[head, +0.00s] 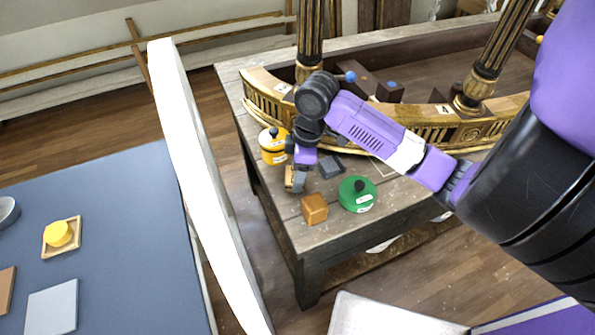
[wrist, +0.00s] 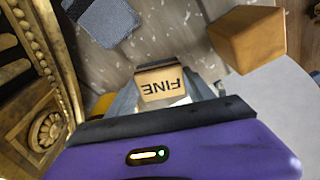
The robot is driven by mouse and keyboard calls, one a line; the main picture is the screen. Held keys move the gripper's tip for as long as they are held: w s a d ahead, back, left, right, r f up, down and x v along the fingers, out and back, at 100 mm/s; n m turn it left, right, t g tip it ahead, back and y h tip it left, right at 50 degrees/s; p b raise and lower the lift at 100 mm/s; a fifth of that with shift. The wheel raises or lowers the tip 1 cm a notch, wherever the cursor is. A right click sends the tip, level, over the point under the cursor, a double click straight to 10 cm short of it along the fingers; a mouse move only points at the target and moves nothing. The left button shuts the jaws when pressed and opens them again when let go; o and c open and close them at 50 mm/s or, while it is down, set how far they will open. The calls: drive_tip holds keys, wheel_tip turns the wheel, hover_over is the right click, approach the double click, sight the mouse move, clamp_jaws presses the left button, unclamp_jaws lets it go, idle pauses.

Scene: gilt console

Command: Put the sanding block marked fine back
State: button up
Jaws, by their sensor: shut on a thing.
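My gripper (head: 296,186) is over the left part of the console's wooden top (head: 275,213). It is shut on a tan sanding block (head: 289,178). In the wrist view the block (wrist: 160,82) sits between the two fingers, with the word FINE upside down on the face toward the camera. Whether the block touches the top cannot be told. A grey block (head: 330,166) lies just right of the gripper; it also shows in the wrist view (wrist: 104,20). A pale outline (head: 383,168) is on the top further right, partly hidden by my arm.
A yellow round container (head: 273,147) stands left of the gripper. A brown cube (head: 314,208) and a green round container (head: 358,194) stand in front and to the right. A curved gilt rail (head: 262,100) and columns rise behind. A white curved panel (head: 195,165) stands left.

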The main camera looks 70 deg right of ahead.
drive_tip(key=o, duration=1.4)
drive_tip(key=shift+o, duration=0.2)
wheel_tip(320, 180, up, 12)
drive_tip(key=s, duration=0.1)
drive_tip(key=shift+s+d, duration=0.35)
